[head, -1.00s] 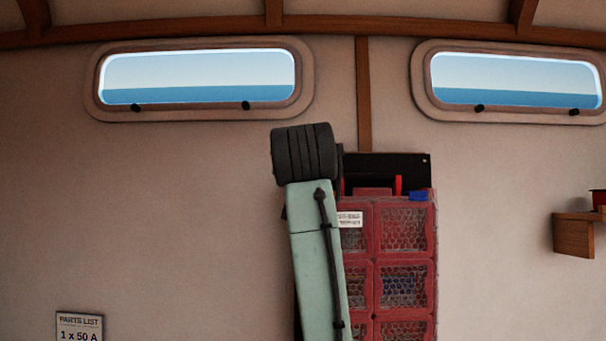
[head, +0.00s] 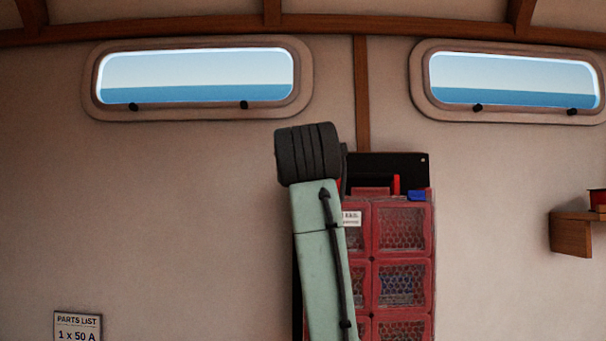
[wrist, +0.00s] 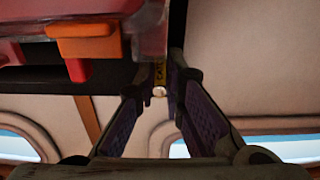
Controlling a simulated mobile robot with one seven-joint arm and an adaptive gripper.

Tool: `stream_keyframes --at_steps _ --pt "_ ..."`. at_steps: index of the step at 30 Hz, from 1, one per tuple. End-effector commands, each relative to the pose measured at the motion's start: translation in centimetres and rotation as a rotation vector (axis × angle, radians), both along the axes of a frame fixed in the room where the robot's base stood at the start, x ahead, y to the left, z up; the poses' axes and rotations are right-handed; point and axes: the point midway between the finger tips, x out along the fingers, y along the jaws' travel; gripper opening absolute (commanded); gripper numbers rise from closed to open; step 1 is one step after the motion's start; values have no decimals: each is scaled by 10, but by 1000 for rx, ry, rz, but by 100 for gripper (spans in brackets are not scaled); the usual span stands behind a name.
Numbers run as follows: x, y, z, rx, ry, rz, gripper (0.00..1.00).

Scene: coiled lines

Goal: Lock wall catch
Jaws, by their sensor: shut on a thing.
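In the wrist view my gripper (wrist: 162,85) has its two dark fingers close together beside the corner of the red cabinet. A narrow yellow-marked piece (wrist: 160,73), which looks like the wall catch, shows between the fingertips. A small pale round knob (wrist: 159,92) sits just below it in the picture. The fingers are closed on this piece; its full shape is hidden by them. In the head view the red drawer cabinet (head: 403,230) hangs on the wall, and my arm covers its left side. My gripper and the catch are hidden there.
A black back panel (head: 385,168) rises above the cabinet, with a red upright piece (head: 397,184) and a blue piece (head: 418,196) on top. An orange block (wrist: 85,40) is near my fingers. A wooden shelf (head: 572,233) stands right.

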Motion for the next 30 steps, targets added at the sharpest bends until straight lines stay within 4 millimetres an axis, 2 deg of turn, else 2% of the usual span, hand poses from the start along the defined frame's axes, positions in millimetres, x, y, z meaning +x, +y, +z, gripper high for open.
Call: stream_keyframes --at_steps 5,6,15,25,30 --pt "0 0 0 -2 0 -1 0" --pt "0 0 0 -2 0 -1 11" --pt "0 0 0 0 0 -1 30" --pt "-4 0 1 1 -2 0 30" --pt "-27 0 1 0 -4 0 30"
